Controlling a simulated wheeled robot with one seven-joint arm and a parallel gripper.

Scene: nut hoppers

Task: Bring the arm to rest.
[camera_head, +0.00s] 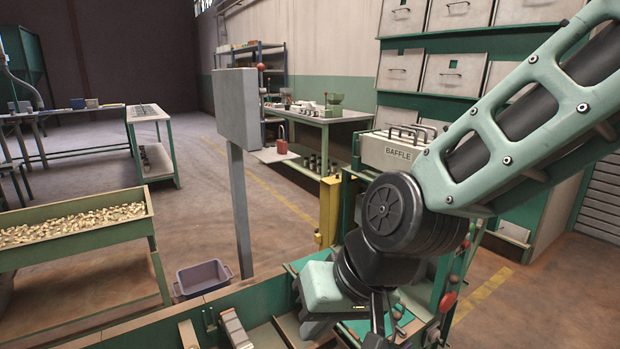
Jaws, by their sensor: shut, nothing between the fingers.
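My arm reaches in from the upper right of the head view, with a pale green link and a dark round joint, and bends down at the wrist. My gripper (376,335) is at the bottom edge, low over the green bench (275,270). Its dark fingers are shut with nothing between them. The fingertips are partly cut off by the frame, and I cannot tell whether they touch anything below.
A box marked BAFFLE (390,152) stands behind my wrist. A grey panel on a post (238,110) rises left of the arm. A tray of nuts (75,222) is at the left, with a grey tub (203,278) on the floor. Drawers (452,75) line the back right. Open floor lies between.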

